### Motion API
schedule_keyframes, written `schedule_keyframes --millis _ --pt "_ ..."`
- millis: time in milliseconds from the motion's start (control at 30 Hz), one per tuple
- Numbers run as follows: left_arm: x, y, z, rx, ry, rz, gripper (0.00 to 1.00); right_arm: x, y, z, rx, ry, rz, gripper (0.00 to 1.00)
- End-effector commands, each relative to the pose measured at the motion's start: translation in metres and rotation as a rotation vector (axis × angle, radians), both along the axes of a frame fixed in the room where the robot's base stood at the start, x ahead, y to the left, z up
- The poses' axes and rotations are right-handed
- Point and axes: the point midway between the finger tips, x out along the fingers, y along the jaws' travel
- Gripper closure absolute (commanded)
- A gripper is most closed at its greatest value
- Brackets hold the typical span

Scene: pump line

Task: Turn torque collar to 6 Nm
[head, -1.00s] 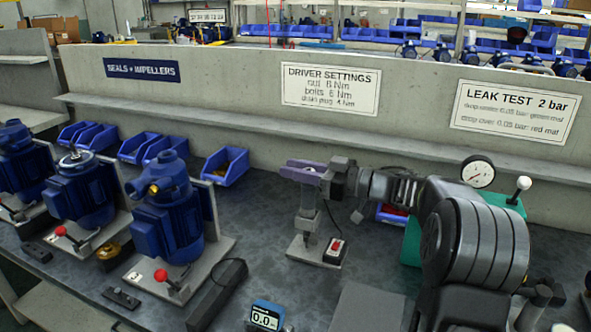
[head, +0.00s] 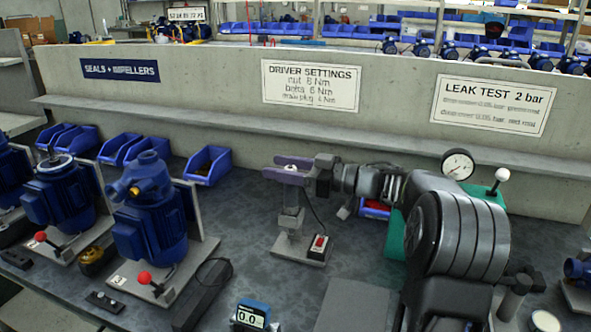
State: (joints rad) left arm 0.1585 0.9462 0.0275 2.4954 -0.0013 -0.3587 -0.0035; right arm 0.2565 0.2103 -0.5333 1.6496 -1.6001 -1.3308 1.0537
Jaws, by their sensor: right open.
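A grey driver (head: 290,218) stands upright on a light base plate with a red button box beside it, right of the blue pumps. The torque collar is not clearly distinguishable; the top of the driver is at the gripper. My right gripper (head: 284,169), with purple fingers, is open at the driver's upper end, its fingers to either side of the top. I cannot tell whether they touch it. My left gripper is not in view. A driver settings sign (head: 310,86) on the back wall lists bolts at 6 Nm.
Blue pumps (head: 150,215) on plates with red-knobbed levers stand at left. A blue meter (head: 252,316) reading 0.0 lies at the front. Blue bins (head: 208,166) line the wall. A pressure gauge (head: 457,164) stands behind my right arm.

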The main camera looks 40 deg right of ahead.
Motion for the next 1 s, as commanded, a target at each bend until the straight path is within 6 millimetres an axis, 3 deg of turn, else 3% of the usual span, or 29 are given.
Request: schedule_keyframes --millis 267,600,1000 --pt "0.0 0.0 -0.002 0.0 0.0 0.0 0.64 -0.041 -0.029 -0.001 -0.002 -0.001 -0.008 0.53" --pt "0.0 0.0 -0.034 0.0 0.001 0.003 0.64 -0.054 -0.039 -0.003 0.004 -0.004 -0.004 0.53" --pt "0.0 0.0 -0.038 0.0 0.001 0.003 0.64 -0.058 -0.039 0.001 0.0 0.0 0.0 0.53"
